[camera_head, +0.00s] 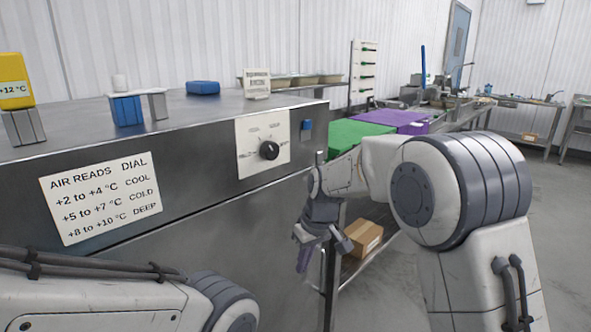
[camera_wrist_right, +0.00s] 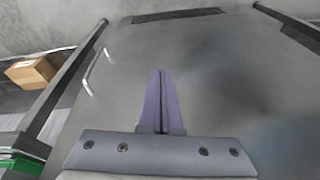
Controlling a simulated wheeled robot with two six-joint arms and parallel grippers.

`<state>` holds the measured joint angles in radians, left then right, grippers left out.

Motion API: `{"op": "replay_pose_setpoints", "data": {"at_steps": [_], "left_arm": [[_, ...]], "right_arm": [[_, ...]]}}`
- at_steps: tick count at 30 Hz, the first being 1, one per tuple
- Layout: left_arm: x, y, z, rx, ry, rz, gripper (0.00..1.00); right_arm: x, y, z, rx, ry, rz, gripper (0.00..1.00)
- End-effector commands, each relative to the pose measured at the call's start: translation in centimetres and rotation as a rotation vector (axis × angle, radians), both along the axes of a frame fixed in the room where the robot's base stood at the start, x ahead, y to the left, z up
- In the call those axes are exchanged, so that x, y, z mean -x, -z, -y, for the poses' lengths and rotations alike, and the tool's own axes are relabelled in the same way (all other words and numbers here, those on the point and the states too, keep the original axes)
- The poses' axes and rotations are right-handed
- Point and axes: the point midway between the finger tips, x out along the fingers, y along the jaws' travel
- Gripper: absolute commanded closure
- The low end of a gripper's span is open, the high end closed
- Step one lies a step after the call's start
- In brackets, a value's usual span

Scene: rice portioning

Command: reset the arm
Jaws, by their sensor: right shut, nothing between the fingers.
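My right arm comes in from the right in the head view and bends down in front of the steel cabinet (camera_head: 210,195). My right gripper (camera_head: 303,260) hangs beside the cabinet's right end, pointing down. In the right wrist view its purple fingers (camera_wrist_right: 160,100) are together with nothing between them. A plain grey surface fills the view beyond the fingertips. Part of my left arm shows at the lower left of the head view, but its gripper is out of the picture.
A black dial (camera_head: 269,150) sits on a white plate on the cabinet front, near a printed sign (camera_head: 101,196). A yellow display (camera_head: 14,82) stands on top. A cardboard box (camera_head: 363,238) lies on a low shelf behind my right gripper. Open floor lies at right.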

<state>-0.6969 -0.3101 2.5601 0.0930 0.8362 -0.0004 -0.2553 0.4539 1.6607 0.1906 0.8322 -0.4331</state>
Motion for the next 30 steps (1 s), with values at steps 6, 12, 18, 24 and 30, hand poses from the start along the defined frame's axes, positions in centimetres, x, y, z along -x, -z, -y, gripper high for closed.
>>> {"op": "replay_pose_setpoints", "data": {"at_steps": [6,12,18,24,30], "left_arm": [[0.0,0.0,0.0,0.0,0.0,0.0,1.0],[0.0,0.0,0.0,0.0,0.0,0.0,1.0],[0.0,0.0,0.0,0.0,0.0,0.0,1.0],[0.0,-4.5,0.0,0.001,0.0,0.001,1.0],[0.0,-9.2,0.0,0.0,0.0,0.0,1.0]], "right_arm": [[15.5,-2.5,-2.8,0.033,-0.041,-0.076,1.0],[25.1,-2.0,-1.3,0.067,-0.059,-0.119,1.0],[32.1,-0.5,1.4,0.099,-0.075,-0.145,1.0],[32.6,-4.8,1.7,0.104,-0.069,-0.151,1.0],[32.5,-9.4,1.7,0.104,-0.07,-0.151,1.0]]}}
